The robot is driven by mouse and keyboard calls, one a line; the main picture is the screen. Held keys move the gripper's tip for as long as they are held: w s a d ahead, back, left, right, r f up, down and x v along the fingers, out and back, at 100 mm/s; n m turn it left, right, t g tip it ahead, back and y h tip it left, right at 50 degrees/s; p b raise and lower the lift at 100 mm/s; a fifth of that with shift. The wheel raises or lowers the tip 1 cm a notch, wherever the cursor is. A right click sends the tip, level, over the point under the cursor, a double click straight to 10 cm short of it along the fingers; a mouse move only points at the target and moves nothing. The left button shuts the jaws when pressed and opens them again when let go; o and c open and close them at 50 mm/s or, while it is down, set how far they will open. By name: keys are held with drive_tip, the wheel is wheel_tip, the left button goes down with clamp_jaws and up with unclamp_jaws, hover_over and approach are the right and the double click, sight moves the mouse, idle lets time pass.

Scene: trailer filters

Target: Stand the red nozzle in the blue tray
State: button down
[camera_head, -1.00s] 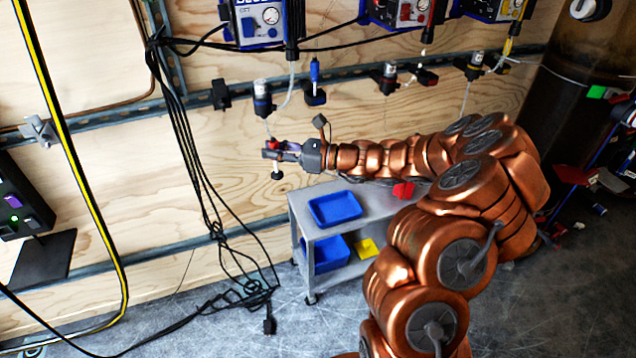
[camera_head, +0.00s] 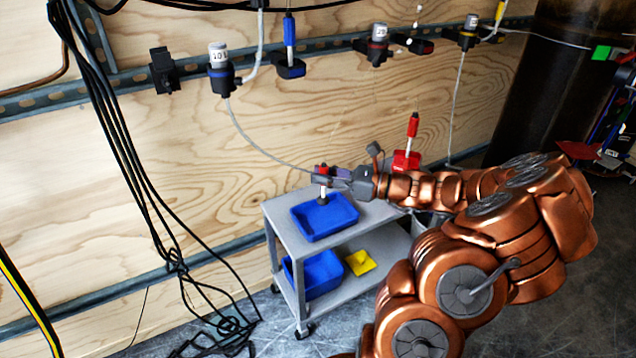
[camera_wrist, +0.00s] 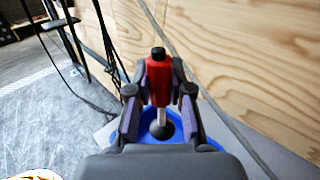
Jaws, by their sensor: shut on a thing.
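The red nozzle (camera_wrist: 158,82) has a black tip, a pale shaft and a dark round foot; it is upright. My gripper (camera_wrist: 158,92) is shut on its red part. In the head view the nozzle (camera_head: 322,185) and my gripper (camera_head: 328,174) are over the back part of the blue tray (camera_head: 343,222) on the cart's top. The tray also shows below the nozzle in the wrist view (camera_wrist: 150,139). The foot appears inside the tray's outline; I cannot tell whether it touches the floor of the tray.
The grey cart (camera_head: 285,225) holds a second blue tray (camera_head: 322,275) and a yellow item (camera_head: 360,262) on its lower shelf. A red holder (camera_head: 405,160) with a red-topped tool stands right of my gripper. Black cables (camera_head: 130,150) hang at left before the plywood wall.

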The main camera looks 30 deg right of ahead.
sight(325, 196)
drive_tip(key=shift+d+f, duration=0.15)
drive_tip(key=shift+f, duration=0.2)
wheel_tip(325, 196, down, 3)
drive_tip(key=b, duration=0.3)
drive_tip(key=shift+r, duration=0.15)
drive_tip(key=shift+f+p, duration=0.3)
drive_tip(key=shift+f, duration=0.35)
drive_tip(key=shift+f, duration=0.85)
idle(0.5)
drive_tip(key=c, duration=1)
unclamp_jaws()
drive_tip(key=v, duration=1.2)
